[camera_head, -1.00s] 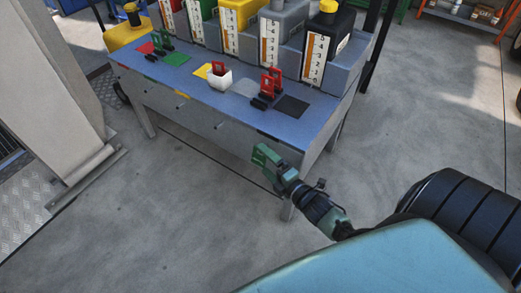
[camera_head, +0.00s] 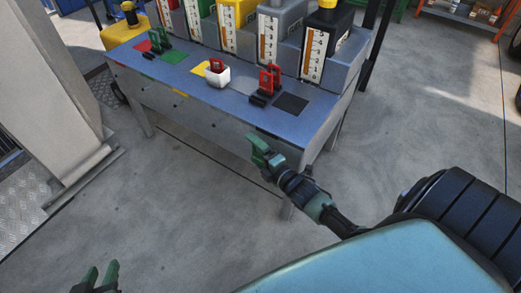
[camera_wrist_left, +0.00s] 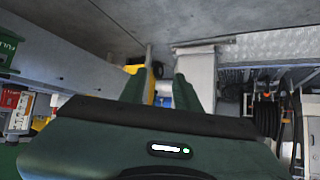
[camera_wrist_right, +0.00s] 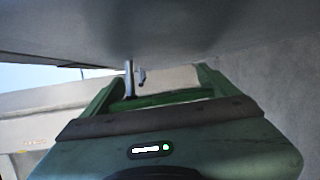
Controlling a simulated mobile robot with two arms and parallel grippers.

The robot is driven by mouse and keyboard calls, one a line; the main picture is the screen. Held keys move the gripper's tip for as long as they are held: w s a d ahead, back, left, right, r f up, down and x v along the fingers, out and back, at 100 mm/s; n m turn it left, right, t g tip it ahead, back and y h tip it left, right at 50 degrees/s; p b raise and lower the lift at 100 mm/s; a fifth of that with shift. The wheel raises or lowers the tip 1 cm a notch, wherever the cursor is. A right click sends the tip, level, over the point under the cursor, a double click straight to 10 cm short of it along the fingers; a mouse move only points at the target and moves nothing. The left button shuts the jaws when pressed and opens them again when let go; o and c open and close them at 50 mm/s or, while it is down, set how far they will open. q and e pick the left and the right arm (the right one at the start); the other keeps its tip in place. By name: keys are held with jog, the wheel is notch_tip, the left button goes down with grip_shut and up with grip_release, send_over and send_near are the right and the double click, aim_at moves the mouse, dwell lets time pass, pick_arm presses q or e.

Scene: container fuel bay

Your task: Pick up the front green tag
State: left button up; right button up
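Two green tags (camera_head: 159,40) stand close together in dark holders near the left end of the blue tabletop (camera_head: 190,88), beside the red and green squares. They overlap, so the front one is hard to separate. My left gripper (camera_head: 101,277) is at the lower left, over the floor and well short of the table. Its fingers are apart and empty, also in the left wrist view (camera_wrist_left: 160,90). My right gripper (camera_head: 264,150) is just off the table's front edge, near its right end.
Coloured containers (camera_head: 270,35) line the back. A pale column (camera_head: 55,90) rises at the left. The floor in front is clear.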

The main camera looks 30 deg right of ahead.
jog(key=shift+c, duration=1.2)
pick_arm(q)
jog(key=shift+s, duration=0.1)
pick_arm(e)
jog(key=shift+r, duration=0.1)
pick_arm(q)
jog(key=s+a+f+g+p, duration=0.1)
jog(key=s+a+f+g, duration=0.1)
jog(key=s, duration=0.3)
jog(key=s+a+f+g+y+p, duration=0.1)
jog(key=s+a+f+g, duration=0.1)
jog(key=s, duration=0.4)
jog(key=f+g, duration=0.1)
jog(key=g, duration=0.1)
jog(key=shift+s+g+y+p, duration=0.3)
jog(key=shift+p, duration=0.05)
pick_arm(e)
jog(key=s+a, duration=0.3)
jog(key=a, duration=0.5)
jog(key=s+a, duration=0.4)
jog(key=a, duration=0.4)
jog(key=shift+a+r, duration=0.2)
jog(key=shift+a, duration=0.15)
